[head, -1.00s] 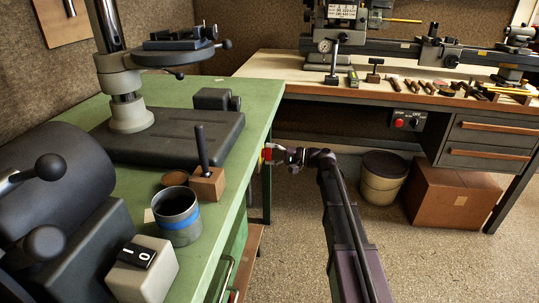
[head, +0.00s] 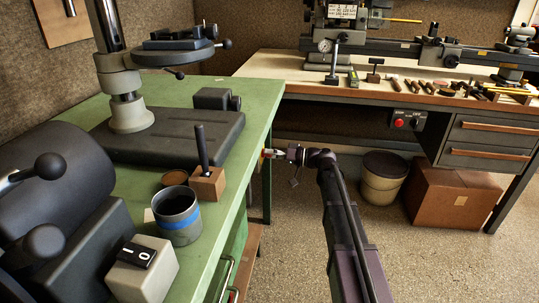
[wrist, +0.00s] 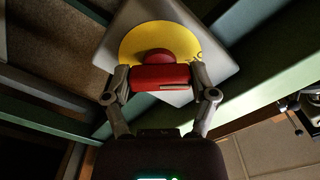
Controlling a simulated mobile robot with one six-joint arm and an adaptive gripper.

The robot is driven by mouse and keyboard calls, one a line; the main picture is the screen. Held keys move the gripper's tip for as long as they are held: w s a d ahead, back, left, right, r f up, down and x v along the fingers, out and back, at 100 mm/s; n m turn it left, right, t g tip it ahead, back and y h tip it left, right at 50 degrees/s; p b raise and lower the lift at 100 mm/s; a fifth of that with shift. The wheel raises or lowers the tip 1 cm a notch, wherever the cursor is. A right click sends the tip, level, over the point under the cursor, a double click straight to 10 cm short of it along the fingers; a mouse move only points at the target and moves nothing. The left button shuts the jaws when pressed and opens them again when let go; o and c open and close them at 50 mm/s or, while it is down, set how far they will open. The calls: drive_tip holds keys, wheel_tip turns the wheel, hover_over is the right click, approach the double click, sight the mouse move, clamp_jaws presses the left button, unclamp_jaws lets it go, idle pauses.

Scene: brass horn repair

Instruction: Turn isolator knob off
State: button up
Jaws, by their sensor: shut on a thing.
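The isolator knob (wrist: 160,77) is a red bar handle on a round yellow plate (wrist: 134,44), mounted on a pale grey box (wrist: 225,30). In the wrist view my gripper (wrist: 161,84) has one finger at each end of the red bar and is shut on it. The grey box sits turned diagonally relative to my gripper, while the red bar lies level between the fingers. In the head view my gripper (head: 277,153) reaches the right side of the green bench, where only a speck of the knob's red and yellow shows.
The green bench (head: 258,100) carries a drill press base, a blue-banded cup (head: 178,222) and a grey switch box (head: 150,275). A wooden bench (head: 290,65) with tools stands behind. A bin (head: 382,180) and a cardboard box (head: 450,197) stand on the floor at right.

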drive_tip(key=shift+n, duration=0.3)
drive_tip(key=o, duration=1)
drive_tip(key=shift+d, duration=0.1)
drive_tip(key=shift+s+d, duration=0.4)
drive_tip(key=shift+d, duration=1.55)
drive_tip(key=shift+s+d, duration=0.35)
drive_tip(key=shift+d, duration=1.55)
drive_tip(key=shift+s+d, duration=0.4)
drive_tip(key=shift+d, duration=1.55)
